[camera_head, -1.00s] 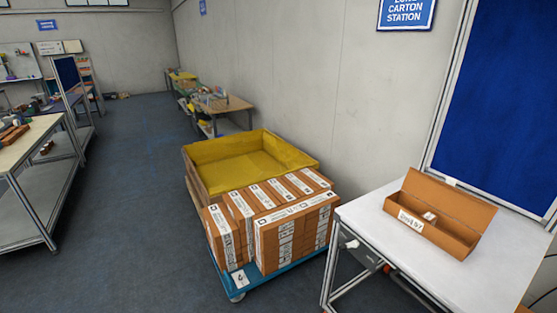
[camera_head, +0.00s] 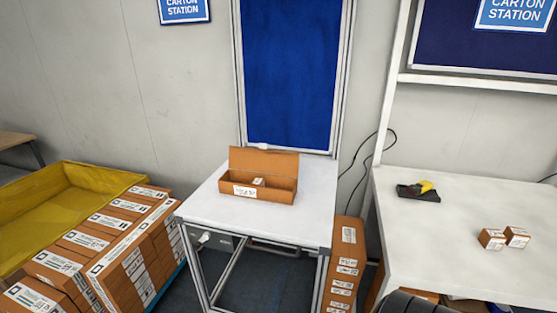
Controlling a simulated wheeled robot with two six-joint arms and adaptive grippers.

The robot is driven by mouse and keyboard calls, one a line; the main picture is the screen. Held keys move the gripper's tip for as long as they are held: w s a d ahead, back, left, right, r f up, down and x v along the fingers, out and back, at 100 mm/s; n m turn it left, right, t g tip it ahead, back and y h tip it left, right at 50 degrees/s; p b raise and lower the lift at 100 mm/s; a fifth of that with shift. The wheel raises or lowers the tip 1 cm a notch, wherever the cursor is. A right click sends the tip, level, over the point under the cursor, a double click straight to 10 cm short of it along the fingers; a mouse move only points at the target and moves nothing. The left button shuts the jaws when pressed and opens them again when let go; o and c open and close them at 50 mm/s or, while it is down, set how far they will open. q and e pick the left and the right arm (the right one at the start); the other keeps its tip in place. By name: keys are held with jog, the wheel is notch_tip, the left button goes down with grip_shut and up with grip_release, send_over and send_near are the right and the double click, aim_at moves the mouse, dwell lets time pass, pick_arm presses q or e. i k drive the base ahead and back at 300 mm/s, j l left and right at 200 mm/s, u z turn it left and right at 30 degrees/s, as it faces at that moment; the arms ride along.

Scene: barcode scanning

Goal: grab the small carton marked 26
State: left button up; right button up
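Two small brown cartons with white labels stand side by side on the white table at the right: a left one (camera_head: 491,240) and a right one (camera_head: 517,237). Another small carton (camera_head: 258,182) sits inside an open long brown box (camera_head: 277,194) on the middle table. The markings on the small cartons are too small to read, so I cannot tell which one is marked 26.
A black and yellow device (camera_head: 420,191) lies on the right table (camera_head: 455,270). The middle table (camera_head: 215,209) is otherwise bare. Stacked labelled cartons (camera_head: 344,262) stand between the tables. A yellow-lined crate (camera_head: 70,205) and more cartons (camera_head: 125,245) are at the left.

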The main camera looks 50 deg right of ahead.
aim_at(518, 238)
jog(key=z, duration=3.3)
